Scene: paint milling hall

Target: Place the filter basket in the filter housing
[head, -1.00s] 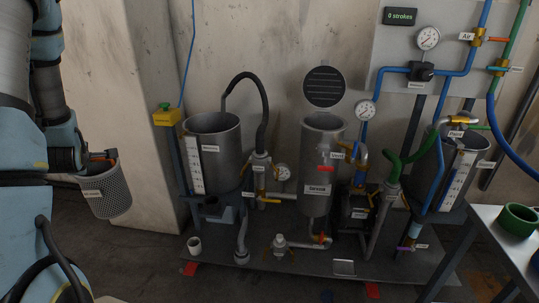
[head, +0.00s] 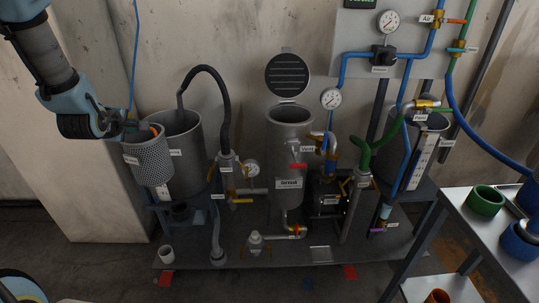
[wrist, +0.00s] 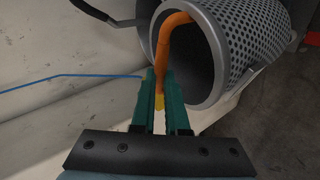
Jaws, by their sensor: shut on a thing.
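The filter basket (head: 147,158) is a grey perforated cylinder with a white label and an orange handle. It hangs from my gripper (head: 122,127), in front of the left grey tank in the head view. In the wrist view the green fingers of my gripper (wrist: 159,100) are shut on the orange handle, and the basket (wrist: 255,40) shows its open mouth. The filter housing (head: 289,155) is the upright grey cylinder at the centre of the head view. Its round lid (head: 287,75) is swung up and its top is open. The housing's inside is mostly hidden.
The left tank (head: 188,150) and its black hose (head: 227,105) stand between the basket and the housing. A gauge (head: 331,98) and a red-handled valve (head: 298,166) sit close by the housing. A bench (head: 470,217) with green and blue rings is at right.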

